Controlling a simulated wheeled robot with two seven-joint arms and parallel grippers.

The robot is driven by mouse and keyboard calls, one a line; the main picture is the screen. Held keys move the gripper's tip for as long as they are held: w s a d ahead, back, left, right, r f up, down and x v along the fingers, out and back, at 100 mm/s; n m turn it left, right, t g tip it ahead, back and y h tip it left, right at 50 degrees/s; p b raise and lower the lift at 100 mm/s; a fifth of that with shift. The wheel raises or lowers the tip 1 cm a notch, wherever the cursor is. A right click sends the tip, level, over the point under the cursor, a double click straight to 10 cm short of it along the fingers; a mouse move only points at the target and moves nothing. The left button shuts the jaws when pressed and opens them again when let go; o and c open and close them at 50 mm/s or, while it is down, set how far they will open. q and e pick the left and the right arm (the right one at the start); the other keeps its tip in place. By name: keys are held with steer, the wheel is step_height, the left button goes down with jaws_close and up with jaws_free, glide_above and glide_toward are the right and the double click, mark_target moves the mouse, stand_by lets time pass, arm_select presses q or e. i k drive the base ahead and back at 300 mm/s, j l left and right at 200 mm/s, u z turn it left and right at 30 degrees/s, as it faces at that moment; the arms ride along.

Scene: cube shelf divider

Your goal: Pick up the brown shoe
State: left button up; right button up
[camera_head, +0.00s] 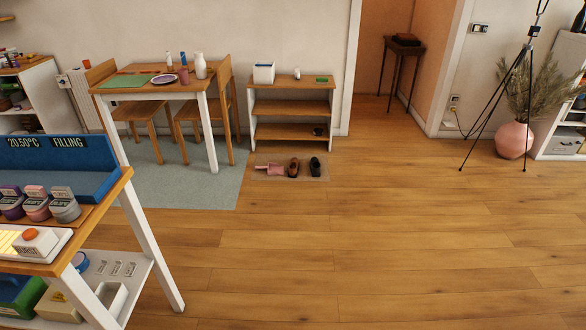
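The brown shoe (294,168) stands on a thin mat (260,160) on the floor, in front of a small wood-and-white shelf (290,107). A black shoe (315,167) stands just to its right. A pink item (273,169), perhaps a dustpan, lies just to its left. Neither of my grippers shows in the head view, and the shoe is far off across the room.
Open wooden floor (370,235) lies between me and the shoes. A workbench (145,245) stands close at the left. A table (155,89) with chairs is behind it. A tripod (501,90) and a pink vase (514,140) stand at the right.

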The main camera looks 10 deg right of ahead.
mark_target(294, 165)
steer(key=i+l+z, duration=0.2)
steer(key=i, duration=0.2)
steer(key=i+z, duration=0.2)
steer(key=i, duration=0.25)
steer(key=i+z, duration=0.2)
steer(key=i, duration=1.9)
